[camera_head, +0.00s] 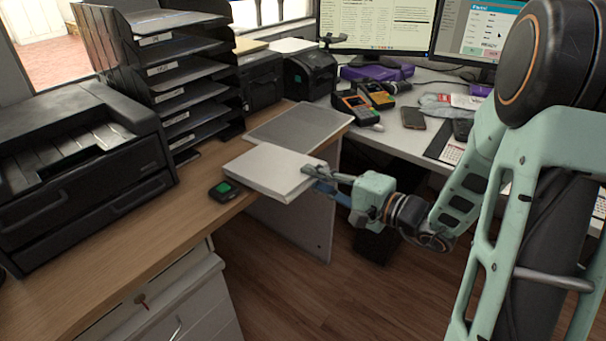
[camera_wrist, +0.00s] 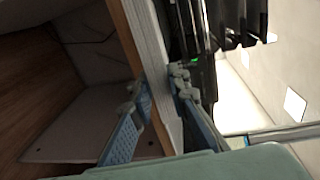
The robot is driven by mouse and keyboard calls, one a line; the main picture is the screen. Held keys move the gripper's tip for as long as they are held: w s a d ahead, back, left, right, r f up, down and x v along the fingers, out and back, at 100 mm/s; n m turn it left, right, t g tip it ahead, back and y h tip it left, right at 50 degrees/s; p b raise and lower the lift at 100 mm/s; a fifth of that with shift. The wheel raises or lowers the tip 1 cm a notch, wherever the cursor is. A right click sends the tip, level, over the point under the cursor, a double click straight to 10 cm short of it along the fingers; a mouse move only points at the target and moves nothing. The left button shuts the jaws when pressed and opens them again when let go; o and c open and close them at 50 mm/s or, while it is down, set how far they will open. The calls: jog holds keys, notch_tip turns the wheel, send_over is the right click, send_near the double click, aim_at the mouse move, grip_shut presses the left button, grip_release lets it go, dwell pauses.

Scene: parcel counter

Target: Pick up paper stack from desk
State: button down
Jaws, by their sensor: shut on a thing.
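The white paper stack (camera_head: 268,170) lies at the edge of the wooden desk (camera_head: 120,255), its right end out past the edge. My gripper (camera_head: 316,177) is at that right end, with one finger above and one below, shut on the stack. In the wrist view the stack (camera_wrist: 150,50) runs as a pale layered band between the two blue-padded fingers of my gripper (camera_wrist: 160,95). I cannot tell whether the stack is lifted clear of the desk.
A small dark device with a green screen (camera_head: 225,190) sits just left of the stack. A grey mat (camera_head: 298,127) lies behind it. A black printer (camera_head: 80,165) and a tall black tray rack (camera_head: 175,75) stand to the left. Card terminals (camera_head: 355,107) and monitors are behind.

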jog(key=b+v, duration=0.1)
jog(key=v, duration=1.3)
jog(key=shift+s+d+b, duration=0.25)
jog(key=shift+s+b, duration=0.1)
jog(key=shift+f, duration=0.15)
